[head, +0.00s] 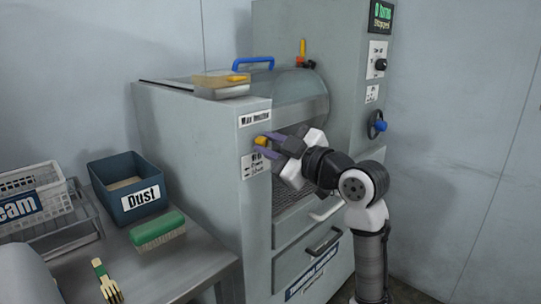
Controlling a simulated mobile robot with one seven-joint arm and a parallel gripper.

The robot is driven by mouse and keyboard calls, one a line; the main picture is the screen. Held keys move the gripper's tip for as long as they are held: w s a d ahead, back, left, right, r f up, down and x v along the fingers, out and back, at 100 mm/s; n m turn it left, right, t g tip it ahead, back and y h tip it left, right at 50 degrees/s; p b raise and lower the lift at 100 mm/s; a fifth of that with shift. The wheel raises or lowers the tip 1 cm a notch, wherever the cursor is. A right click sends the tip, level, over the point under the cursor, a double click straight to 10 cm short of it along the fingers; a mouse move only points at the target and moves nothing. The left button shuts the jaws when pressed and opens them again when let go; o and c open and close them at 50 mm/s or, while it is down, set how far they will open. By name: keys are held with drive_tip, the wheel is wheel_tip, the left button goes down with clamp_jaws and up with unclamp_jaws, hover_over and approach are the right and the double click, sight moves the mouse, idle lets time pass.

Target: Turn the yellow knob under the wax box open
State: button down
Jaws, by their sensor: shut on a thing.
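The yellow knob (261,141) is on the front of the grey machine, just below the label under the wax box. The wax box (222,87) is a clear container with yellowish contents on top of the machine's left front corner. The knob's exact angle is too small to tell.
A blue handle (253,63) and a clear curved cover (300,92) are on the machine's top. A blue-knobbed handwheel (377,125) is at right. A side table holds a Dust bin (116,200), a green brush (158,232) and a white basket (28,205).

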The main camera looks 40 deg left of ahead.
drive_tip(key=shift+n+b, duration=0.4)
drive_tip(key=shift+n, duration=0.3)
drive_tip(key=c, duration=1.3)
unclamp_jaws()
drive_tip(key=shift+o, duration=0.2)
drive_tip(key=s+d+b, duration=0.1)
drive_tip(key=d, duration=1.2)
drive_tip(key=shift+d+f, duration=0.3)
drive_tip(key=shift+d, duration=0.1)
